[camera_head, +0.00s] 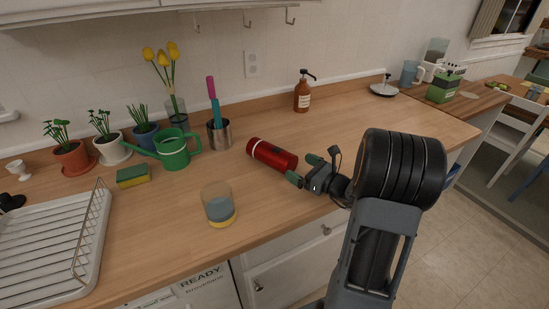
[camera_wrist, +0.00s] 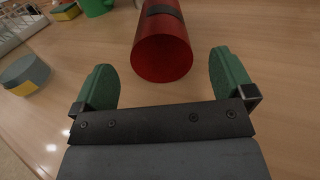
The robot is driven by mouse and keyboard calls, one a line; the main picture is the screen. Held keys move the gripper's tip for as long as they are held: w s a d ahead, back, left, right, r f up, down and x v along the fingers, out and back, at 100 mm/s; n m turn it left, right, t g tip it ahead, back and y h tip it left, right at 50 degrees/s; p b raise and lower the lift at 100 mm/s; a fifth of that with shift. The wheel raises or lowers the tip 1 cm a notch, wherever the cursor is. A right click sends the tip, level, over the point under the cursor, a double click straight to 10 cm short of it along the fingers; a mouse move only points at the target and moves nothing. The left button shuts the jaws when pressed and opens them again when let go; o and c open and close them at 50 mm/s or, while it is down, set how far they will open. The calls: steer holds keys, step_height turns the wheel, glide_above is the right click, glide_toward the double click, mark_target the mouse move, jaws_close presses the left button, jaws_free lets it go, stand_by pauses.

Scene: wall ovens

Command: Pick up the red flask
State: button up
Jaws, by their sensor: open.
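The red flask (camera_head: 272,154) lies on its side on the wooden counter, left of my gripper (camera_head: 304,171) in the head view. It has a dark band near its far end. In the wrist view the flask (camera_wrist: 163,50) points its near round end at my gripper (camera_wrist: 163,85). The green fingers stand apart, one to each side of the flask's line, with nothing between them but counter. The flask's end looks just beyond or level with the fingertips; I cannot tell the exact gap. The flask's far end is cut off in the wrist view.
A glass with a yellow base (camera_head: 218,204) stands left of my gripper, near the counter's front. A green watering can (camera_head: 172,152), a metal cup (camera_head: 219,135), a sponge (camera_head: 132,176) and a dish rack (camera_head: 50,240) are further left. A brown bottle (camera_head: 302,95) stands behind.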

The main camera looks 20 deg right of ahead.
mark_target(285, 158)
steer(key=shift+p+x, duration=0.3)
steer(key=shift+x, duration=3.15)
steer(key=c, duration=1)
steer(key=shift+c, duration=0.7)
steer(key=shift+r, duration=0.15)
